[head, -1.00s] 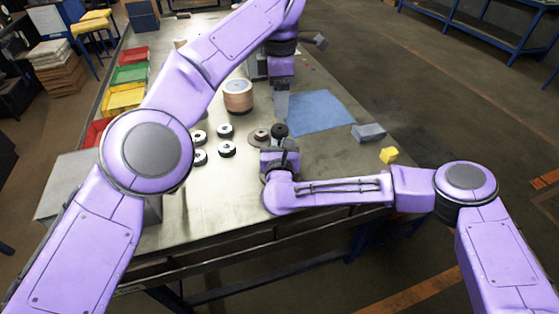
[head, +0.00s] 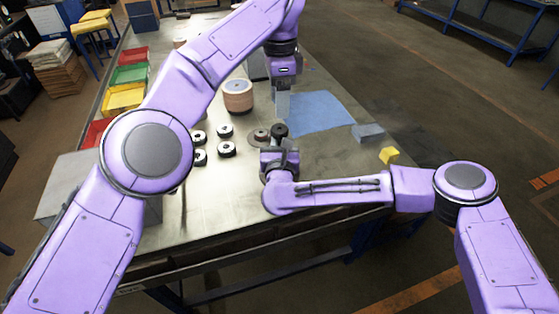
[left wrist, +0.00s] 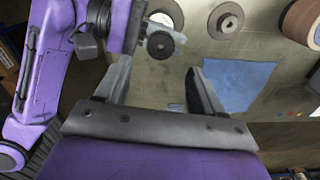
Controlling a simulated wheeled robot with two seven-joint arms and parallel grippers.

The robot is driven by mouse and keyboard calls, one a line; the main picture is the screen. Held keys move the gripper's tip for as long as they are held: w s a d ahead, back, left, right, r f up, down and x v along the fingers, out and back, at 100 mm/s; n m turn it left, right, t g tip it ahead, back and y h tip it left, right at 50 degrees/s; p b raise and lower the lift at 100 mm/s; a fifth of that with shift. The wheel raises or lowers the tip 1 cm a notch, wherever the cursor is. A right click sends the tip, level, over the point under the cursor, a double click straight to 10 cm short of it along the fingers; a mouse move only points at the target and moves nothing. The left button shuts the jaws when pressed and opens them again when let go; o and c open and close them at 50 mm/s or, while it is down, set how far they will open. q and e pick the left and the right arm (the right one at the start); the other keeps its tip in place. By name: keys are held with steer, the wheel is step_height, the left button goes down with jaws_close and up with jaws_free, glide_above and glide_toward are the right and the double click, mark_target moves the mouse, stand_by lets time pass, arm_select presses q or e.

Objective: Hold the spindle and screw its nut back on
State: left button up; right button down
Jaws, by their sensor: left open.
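A dark round piece (head: 279,130), apparently the spindle's top, stands at my right gripper (head: 278,152) in the head view. In the left wrist view the dark round piece (left wrist: 160,45) has a lighter centre and sits at the right gripper's fingers, which look shut on the spindle. The grip itself is partly hidden. I cannot tell the nut apart from the spindle. My left gripper (head: 282,108) points down just beyond it. In the left wrist view the left gripper (left wrist: 160,80) has its fingers wide apart with nothing between them.
Several flap discs (head: 225,131) lie left of the right gripper, with a brownish disc (head: 261,136) close beside it. A tan stack (head: 238,95) stands behind. A blue cloth (head: 320,112), grey block (head: 368,133) and yellow block (head: 389,155) lie right. Coloured bins (head: 123,97) line the left edge.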

mark_target(279, 131)
arm_select(q)
steer(key=n, duration=0.6)
steer(key=shift+f, duration=0.1)
step_height(279, 131, down, 8)
steer(key=shift+r, duration=0.1)
stand_by(0.3)
